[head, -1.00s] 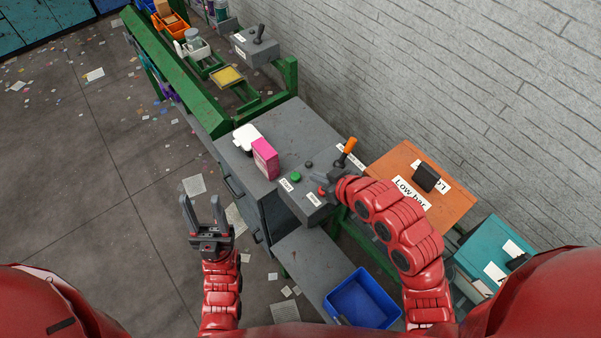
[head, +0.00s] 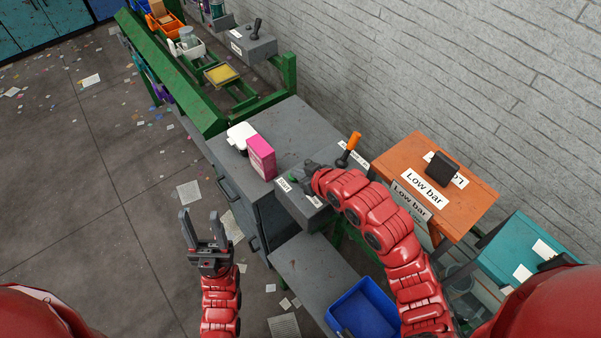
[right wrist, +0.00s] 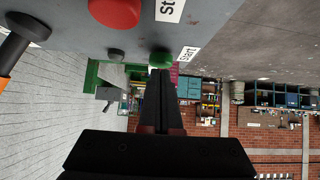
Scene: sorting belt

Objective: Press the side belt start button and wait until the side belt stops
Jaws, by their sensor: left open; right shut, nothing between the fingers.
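The green start button (head: 293,177) is on the grey control box (head: 307,208), beside a "Start" label (head: 284,185). It also shows in the right wrist view (right wrist: 161,59), just past my fingertips. My right gripper (head: 303,173) is shut and empty, with its tips right at the green button; I cannot tell whether they press it. In the right wrist view, the closed fingers (right wrist: 160,78) point at the button, and a red button (right wrist: 115,12) sits beside the stop label. My left gripper (head: 198,215) is open and empty, left of the grey cabinet. The green-framed belt (head: 202,108) is at the upper left.
A pink box (head: 261,158) and a white item (head: 240,135) stand on the grey cabinet. An orange-handled lever (head: 349,148) rises behind my right gripper. An orange "Low bar" stand (head: 458,205) is to the right. A blue bin (head: 363,312) sits at the front.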

